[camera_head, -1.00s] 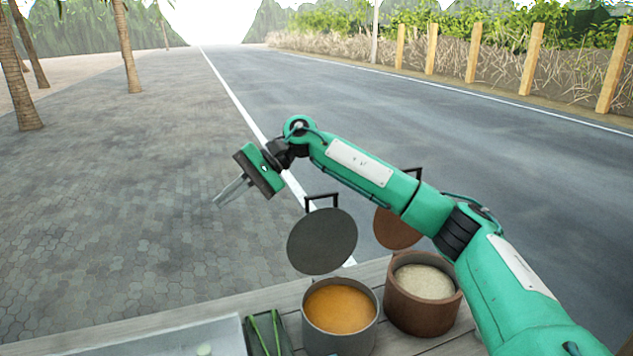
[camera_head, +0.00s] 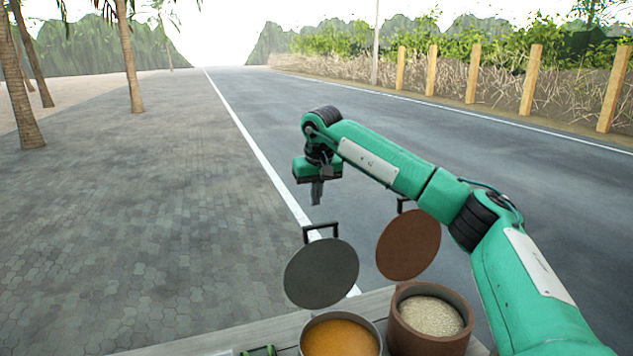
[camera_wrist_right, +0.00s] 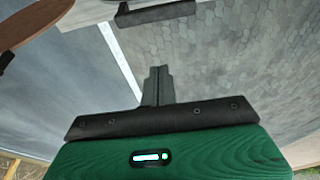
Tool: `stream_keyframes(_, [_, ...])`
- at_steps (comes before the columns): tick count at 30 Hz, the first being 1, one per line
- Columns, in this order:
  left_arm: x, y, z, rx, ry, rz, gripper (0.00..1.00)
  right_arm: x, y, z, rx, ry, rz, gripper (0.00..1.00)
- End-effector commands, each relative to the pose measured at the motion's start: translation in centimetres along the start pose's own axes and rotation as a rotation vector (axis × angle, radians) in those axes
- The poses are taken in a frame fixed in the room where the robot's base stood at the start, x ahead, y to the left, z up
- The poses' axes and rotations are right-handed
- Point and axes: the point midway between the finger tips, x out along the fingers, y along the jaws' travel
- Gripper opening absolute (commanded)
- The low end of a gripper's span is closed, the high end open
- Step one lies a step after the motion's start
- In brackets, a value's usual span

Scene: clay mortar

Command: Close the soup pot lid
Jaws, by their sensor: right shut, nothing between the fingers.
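The soup pot (camera_head: 341,338) is grey, holds orange soup and stands at the bottom of the head view, cut off by the frame edge. Its round grey lid (camera_head: 321,273) stands open, tilted up behind the pot, with a dark handle (camera_head: 320,231) at its top edge. A dark handle bar (camera_wrist_right: 157,13) also shows at the top of the right wrist view. My right gripper (camera_head: 316,197) is shut and empty, its fingers pointing down above the lid handle in the head view. It appears apart from the handle. The closed fingertips (camera_wrist_right: 157,70) show in the wrist view. My left gripper is out of view.
A brown pot (camera_head: 430,337) with pale grain stands right of the soup pot, its brown lid (camera_head: 408,245) also open. Both are on a wooden counter (camera_head: 235,338). The space left of my right gripper is clear.

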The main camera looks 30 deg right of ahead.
Motion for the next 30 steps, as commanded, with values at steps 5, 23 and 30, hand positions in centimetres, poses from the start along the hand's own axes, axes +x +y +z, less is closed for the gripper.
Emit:
stream_keyframes(5, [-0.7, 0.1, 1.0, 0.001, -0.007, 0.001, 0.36, 3.9, 0.0, 0.1, 0.0, -0.005, 0.0, 0.0])
stream_keyframes(23, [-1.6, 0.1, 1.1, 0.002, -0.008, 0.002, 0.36, 2.5, -0.1, 3.9, 0.0, 0.0, -0.002, 0.0])
stream_keyframes(30, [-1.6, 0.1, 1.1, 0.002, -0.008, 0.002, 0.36, 2.5, -0.1, 3.8, 0.0, 0.001, -0.002, 0.0])
